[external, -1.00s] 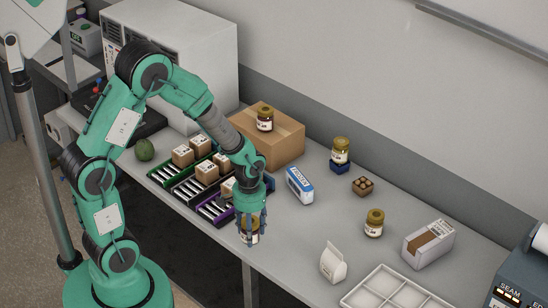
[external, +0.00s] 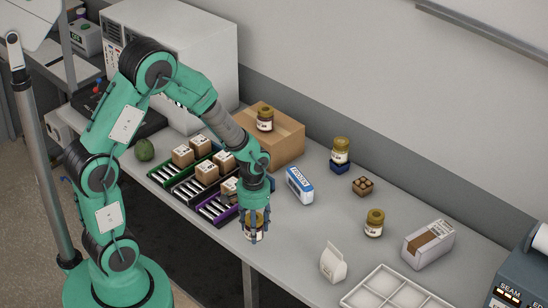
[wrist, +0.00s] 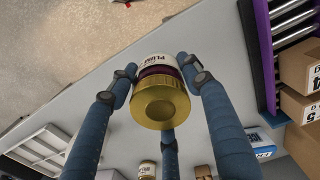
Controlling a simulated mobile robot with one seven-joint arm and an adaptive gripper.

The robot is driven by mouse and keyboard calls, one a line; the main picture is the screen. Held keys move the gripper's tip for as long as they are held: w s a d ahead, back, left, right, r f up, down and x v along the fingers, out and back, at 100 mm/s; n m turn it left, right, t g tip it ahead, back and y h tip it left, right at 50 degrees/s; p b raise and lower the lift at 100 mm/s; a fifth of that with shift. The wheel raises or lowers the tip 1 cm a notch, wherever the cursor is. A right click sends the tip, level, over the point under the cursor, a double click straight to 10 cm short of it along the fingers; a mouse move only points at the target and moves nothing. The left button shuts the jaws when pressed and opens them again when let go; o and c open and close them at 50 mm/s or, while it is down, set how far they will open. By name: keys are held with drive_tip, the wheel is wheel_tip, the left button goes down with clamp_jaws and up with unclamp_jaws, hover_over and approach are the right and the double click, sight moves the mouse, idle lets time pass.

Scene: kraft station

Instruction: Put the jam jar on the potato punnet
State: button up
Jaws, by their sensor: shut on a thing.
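My gripper (external: 254,228) is shut on a jam jar (external: 255,233) near the front edge of the bench. In the wrist view the held jar (wrist: 160,100) shows a gold lid, a dark band and a white label reading "PLUM", with blue fingers around it. The gap between jar and bench is hard to judge. The potato punnet (external: 362,186), a small brown tray with round brown tops, stands on the bench to the right of and behind my gripper, with nothing on it.
Other gold-lidded jars stand on the carton (external: 264,121), on a blue block (external: 340,153) and on the bench (external: 374,224). A blue-white carton (external: 299,184) stands between gripper and punnet. A milk-type carton (external: 333,263) and white tray (external: 390,290) are at the right front.

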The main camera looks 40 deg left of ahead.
drive_tip(key=w+d+r+n+p, duration=0.1)
drive_tip(key=w+p, duration=0.1)
drive_tip(key=w, duration=0.8)
drive_tip(key=w+d+r+n+p, duration=0.1)
drive_tip(key=w+d+r+p, duration=0.1)
drive_tip(key=w, duration=0.8)
drive_tip(key=w+d+r+n+p, duration=0.1)
drive_tip(key=w+d+n+p, duration=0.1)
drive_tip(key=w, duration=0.8)
drive_tip(key=shift+w+d+r+p, duration=0.15)
drive_tip(key=shift+w+d+p, duration=0.1)
drive_tip(key=shift+p, duration=0.4)
hover_over(363, 182)
drive_tip(key=shift+w+f+p, duration=0.1)
drive_tip(key=shift+f+p, duration=0.35)
drive_tip(key=shift+f, duration=0.25)
drive_tip(key=shift+f, duration=1.75)
drive_tip(key=shift+f, duration=0.1)
drive_tip(key=o, duration=1.5)
drive_tip(key=shift+f, duration=0.1)
drive_tip(key=shift+c, duration=0.2)
